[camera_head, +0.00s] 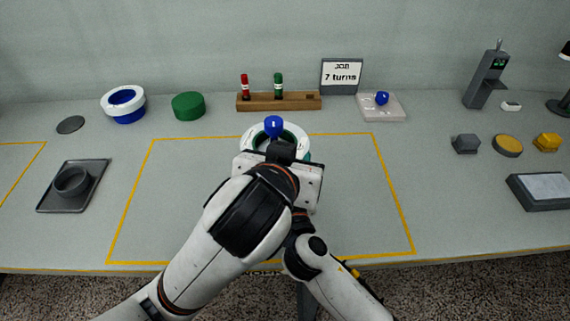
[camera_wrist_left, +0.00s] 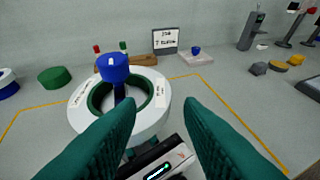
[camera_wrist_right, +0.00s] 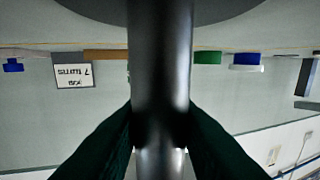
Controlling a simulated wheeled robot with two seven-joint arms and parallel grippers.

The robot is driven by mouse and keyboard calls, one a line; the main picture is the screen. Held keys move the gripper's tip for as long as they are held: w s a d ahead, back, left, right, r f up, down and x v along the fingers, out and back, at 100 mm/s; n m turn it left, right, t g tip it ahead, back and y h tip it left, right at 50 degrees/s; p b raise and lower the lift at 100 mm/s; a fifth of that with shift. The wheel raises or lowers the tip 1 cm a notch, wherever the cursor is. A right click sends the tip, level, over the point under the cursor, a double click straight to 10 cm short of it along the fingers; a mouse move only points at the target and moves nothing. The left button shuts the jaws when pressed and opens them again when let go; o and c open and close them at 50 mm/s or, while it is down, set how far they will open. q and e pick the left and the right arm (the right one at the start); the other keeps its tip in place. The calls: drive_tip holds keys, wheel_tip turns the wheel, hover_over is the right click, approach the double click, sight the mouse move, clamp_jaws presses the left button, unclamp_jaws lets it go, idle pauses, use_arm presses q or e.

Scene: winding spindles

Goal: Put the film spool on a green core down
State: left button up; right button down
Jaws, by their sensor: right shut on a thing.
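The film spool (camera_head: 290,131) is a white ring on a green core, mostly hidden by my arm in the head view. In the left wrist view the spool (camera_wrist_left: 152,115) is clear, with a blue-knobbed dark post (camera_wrist_left: 118,75) standing in its green core. My left gripper (camera_wrist_left: 160,103) is open and empty, pointing at the spool's near side. My right gripper (camera_wrist_right: 160,120) is shut on a dark grey shaft (camera_wrist_right: 160,70); a wide dark disc (camera_wrist_right: 215,10) shows at that view's top. How the shaft joins the spool is hidden.
A yellow outline (camera_head: 138,185) marks mostly clear table. A dark tray (camera_head: 95,185) with a ring, a blue-cored white spool (camera_head: 108,100) and a green cylinder (camera_head: 188,105) stand left. A wooden rack (camera_head: 300,101), job sign (camera_head: 342,75) and pale block (camera_head: 390,110) stand behind.

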use_arm(q)
drive_tip(key=shift+v, duration=2.4)
use_arm(e)
drive_tip(key=c, duration=1.1)
unclamp_jaws()
drive_tip(key=shift+o, duration=0.2)
